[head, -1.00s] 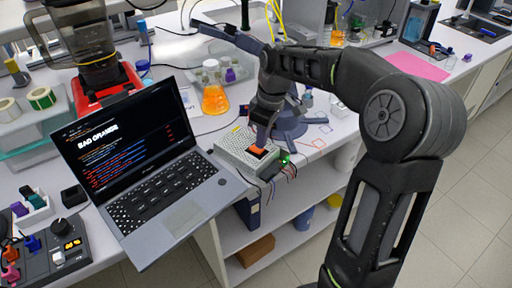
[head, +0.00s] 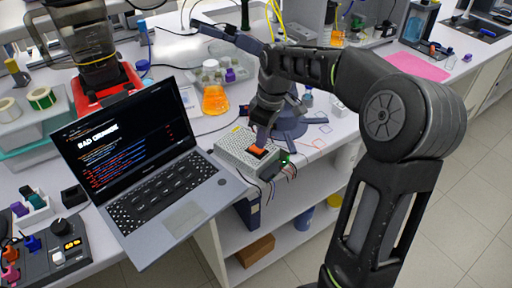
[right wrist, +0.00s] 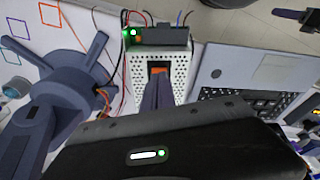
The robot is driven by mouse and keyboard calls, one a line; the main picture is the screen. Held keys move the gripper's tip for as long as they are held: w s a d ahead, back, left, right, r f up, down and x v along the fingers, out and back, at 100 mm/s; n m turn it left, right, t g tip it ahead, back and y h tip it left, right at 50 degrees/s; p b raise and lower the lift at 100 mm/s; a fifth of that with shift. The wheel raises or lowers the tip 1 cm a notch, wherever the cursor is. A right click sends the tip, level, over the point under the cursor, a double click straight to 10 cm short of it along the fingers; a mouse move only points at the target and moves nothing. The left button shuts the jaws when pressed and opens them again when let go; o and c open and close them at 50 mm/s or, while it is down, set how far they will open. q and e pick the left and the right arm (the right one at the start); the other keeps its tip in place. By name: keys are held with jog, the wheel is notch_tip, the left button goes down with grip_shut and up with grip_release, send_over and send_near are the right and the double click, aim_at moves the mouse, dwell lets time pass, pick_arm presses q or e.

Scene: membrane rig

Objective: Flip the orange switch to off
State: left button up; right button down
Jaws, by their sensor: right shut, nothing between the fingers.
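The orange switch (head: 257,150) is set in the top of a light grey perforated metal box at the bench edge, right of the laptop. It also shows in the right wrist view (right wrist: 158,71), in a dark recess and partly covered by my fingers. My right gripper (head: 262,143) is shut and empty, pointing down with its fingertips at the switch; in the right wrist view (right wrist: 158,80) the tips overlap the switch. I cannot tell for certain whether they touch it, or which way the switch is tipped. A green light (right wrist: 132,32) glows at the box's terminal end. My left gripper is not in view.
An open laptop (head: 165,190) stands close left of the metal box (head: 232,150). A flask of orange liquid (head: 215,98) stands behind. Thin wires (head: 273,184) hang from the box at the bench edge. A dark blue stand (head: 290,125) is close to my right gripper.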

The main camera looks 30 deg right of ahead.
jog(key=shift+f+b, duration=0.65)
jog(key=shift+f, duration=0.3)
dwell(0.7)
jog(key=shift+r, duration=0.1)
jog(key=shift+r+p, duration=2.75)
jog(key=shift+r, duration=0.7)
